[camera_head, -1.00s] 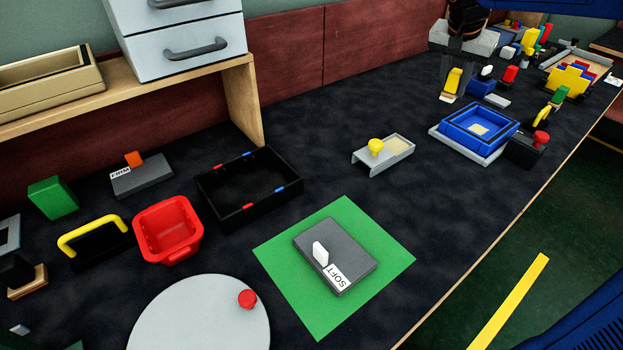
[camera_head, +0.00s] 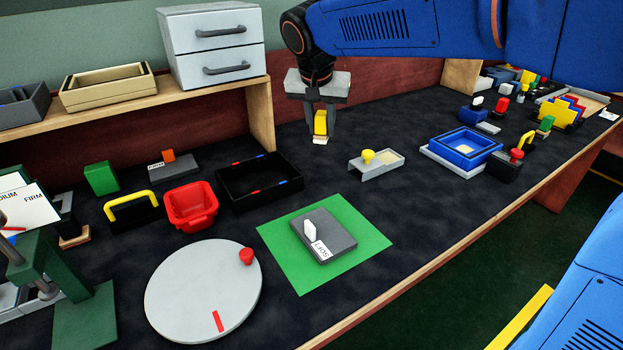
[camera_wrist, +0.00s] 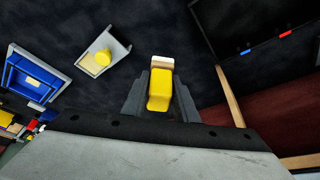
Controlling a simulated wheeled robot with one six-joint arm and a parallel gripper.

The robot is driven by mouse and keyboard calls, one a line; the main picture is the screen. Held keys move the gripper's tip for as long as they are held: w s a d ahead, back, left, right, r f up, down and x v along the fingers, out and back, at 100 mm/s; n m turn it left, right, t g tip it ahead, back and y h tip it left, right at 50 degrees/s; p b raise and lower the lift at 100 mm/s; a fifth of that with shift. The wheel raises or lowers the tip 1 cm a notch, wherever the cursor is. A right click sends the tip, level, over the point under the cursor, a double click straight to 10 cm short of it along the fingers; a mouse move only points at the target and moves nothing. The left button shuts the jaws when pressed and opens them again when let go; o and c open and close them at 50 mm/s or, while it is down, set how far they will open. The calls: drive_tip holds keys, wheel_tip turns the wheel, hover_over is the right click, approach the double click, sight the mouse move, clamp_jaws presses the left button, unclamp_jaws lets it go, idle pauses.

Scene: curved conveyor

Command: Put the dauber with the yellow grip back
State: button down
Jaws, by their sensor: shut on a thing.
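My gripper (camera_head: 320,133) is shut on the dauber with the yellow grip (camera_head: 321,120), above the dark bench top near its back wall. In the wrist view the yellow block grip (camera_wrist: 158,92) sits between the two grey fingers, and its pale pad (camera_wrist: 163,62) sticks out past the tips. The dauber hangs pad down, apart from other things. A small grey tray with a yellow knob (camera_head: 368,156) stands to the right of my gripper; it also shows in the wrist view (camera_wrist: 121,49).
A black open tray (camera_head: 232,202), a red bin (camera_head: 190,222) and a black block with a yellow handle stand left. A grey SOFT pad (camera_head: 325,243) lies on a green mat (camera_head: 280,273). A blue tray (camera_head: 440,149) stands right. A shelf with drawers (camera_head: 218,72) is behind left.

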sight(319, 139)
drive_tip(key=f, duration=0.5)
drive_tip(key=shift+s+a+f, duration=0.15)
drive_tip(key=shift+a+f, duration=0.05)
drive_tip(key=shift+f, duration=2.3)
drive_tip(key=shift+f, duration=0.15)
drive_tip(key=c, duration=1.4)
unclamp_jaws()
drive_tip(key=v, duration=1.2)
